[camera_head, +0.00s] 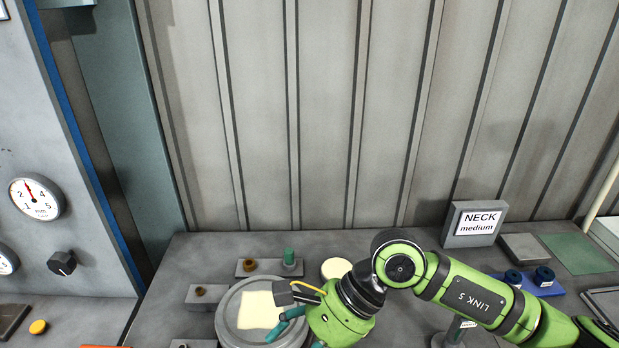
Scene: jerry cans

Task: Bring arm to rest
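My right arm comes in from the right, with green links and a black joint. Its gripper (292,338) is at the bottom middle, over the right part of a round grey turntable or disc (228,322) with a cream square on it. One teal finger shows clearly, and a second is mostly hidden at the bottom edge. I cannot tell how far apart they are, and no held object shows. My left arm and gripper are not in view.
A sign reading "NECK medium" (477,222) stands at the back right. Small holders with a green peg (289,256) and brown rings, a cream disc (336,268) and blue-black caps (544,276) are around the arm. A gauge panel (60,150) rises at left.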

